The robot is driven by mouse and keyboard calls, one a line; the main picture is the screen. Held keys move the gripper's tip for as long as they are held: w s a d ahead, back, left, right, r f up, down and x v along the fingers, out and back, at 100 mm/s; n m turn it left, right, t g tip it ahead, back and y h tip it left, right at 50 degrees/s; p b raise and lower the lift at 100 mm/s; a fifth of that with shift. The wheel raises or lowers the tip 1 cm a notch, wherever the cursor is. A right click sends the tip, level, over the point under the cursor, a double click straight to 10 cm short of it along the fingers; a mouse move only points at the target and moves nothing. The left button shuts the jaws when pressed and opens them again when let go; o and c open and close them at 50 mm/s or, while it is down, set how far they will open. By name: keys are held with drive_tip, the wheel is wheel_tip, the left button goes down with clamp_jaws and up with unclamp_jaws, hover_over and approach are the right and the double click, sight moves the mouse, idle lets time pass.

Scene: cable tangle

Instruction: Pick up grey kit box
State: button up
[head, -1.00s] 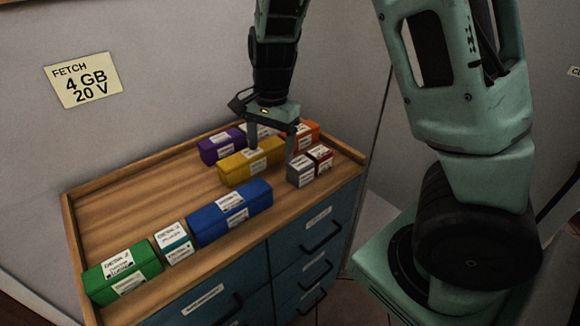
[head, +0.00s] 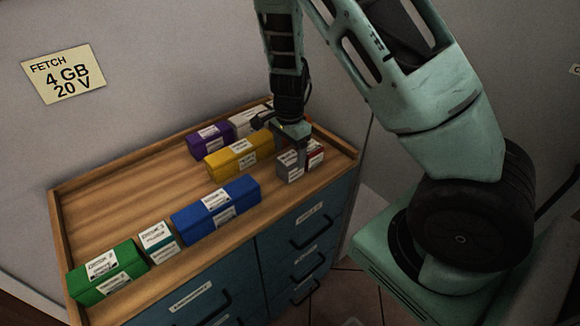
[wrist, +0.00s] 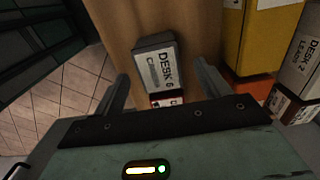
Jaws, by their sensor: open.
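The grey kit box (head: 290,166) is a small box with a white label, near the right end of the dresser top. In the wrist view the grey kit box (wrist: 154,60) shows a label reading "DESK 6" and lies between and just beyond my two fingers. My gripper (head: 296,138) is over the box, pointing down. In the wrist view my gripper (wrist: 163,82) is open, with one finger to each side of the box and gaps visible. A small red box (head: 316,154) stands right beside the grey one, and is partly hidden by my gripper in the wrist view.
A yellow box (head: 239,156) stands close to the left, with a purple box (head: 210,138) behind it. Blue (head: 215,204), white-teal (head: 158,241) and green (head: 107,271) boxes line the front. The wooden top (head: 125,190) is clear at left. A wall note (head: 63,74) reads "FETCH 4 GB 20 V".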

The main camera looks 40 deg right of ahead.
sight(290, 158)
drive_tip(key=shift+f, duration=2.65)
drive_tip(key=c, duration=1.1)
